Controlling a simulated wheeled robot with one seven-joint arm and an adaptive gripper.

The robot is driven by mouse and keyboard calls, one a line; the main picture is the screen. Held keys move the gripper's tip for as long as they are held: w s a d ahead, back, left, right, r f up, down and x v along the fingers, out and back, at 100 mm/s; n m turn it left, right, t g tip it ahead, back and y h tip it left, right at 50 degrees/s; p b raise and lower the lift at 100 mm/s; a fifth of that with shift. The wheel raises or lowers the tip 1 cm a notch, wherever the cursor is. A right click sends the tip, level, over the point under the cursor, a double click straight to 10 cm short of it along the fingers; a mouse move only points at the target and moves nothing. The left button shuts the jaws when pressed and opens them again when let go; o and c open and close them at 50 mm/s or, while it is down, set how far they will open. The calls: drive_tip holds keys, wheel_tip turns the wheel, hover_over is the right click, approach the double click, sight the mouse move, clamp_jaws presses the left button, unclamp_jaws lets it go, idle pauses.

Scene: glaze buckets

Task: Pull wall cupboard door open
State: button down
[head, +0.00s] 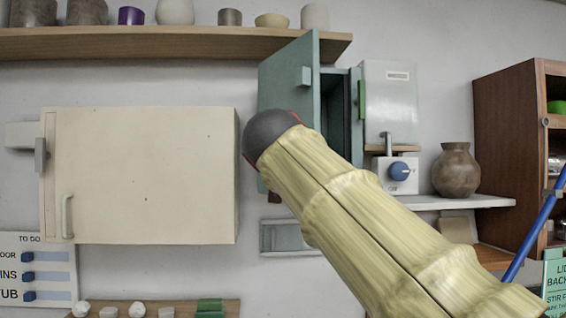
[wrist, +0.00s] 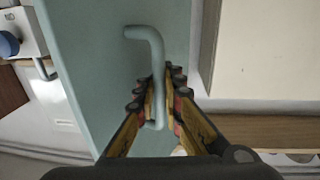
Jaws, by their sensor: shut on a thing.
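The wall cupboard (head: 340,115) is blue-green and hangs below the shelf. Its door (head: 288,85) stands partly open, with a dark gap showing to the right of it. In the wrist view the door (wrist: 95,60) fills the middle, with a pale bent bar handle (wrist: 156,50) on its face. My gripper (wrist: 159,86) is shut on the lower part of the handle, one finger on each side.
A closed cream cupboard (head: 150,175) hangs close on the left. A grey box (head: 390,105) and a blue-knobbed unit (head: 397,174) are on the right. A brown vase (head: 456,170) stands on a white ledge (head: 440,203). A shelf (head: 150,44) with pots runs above.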

drive_tip(key=a+m+g+h+p, duration=0.3)
drive_tip(key=a+m+h+p, duration=0.3)
drive_tip(key=a+h+p, duration=0.4)
drive_tip(key=shift+s+a+f+m+p, duration=0.15)
drive_tip(key=shift+a+m+p, duration=0.2)
drive_tip(key=shift+a, duration=0.2)
idle(0.5)
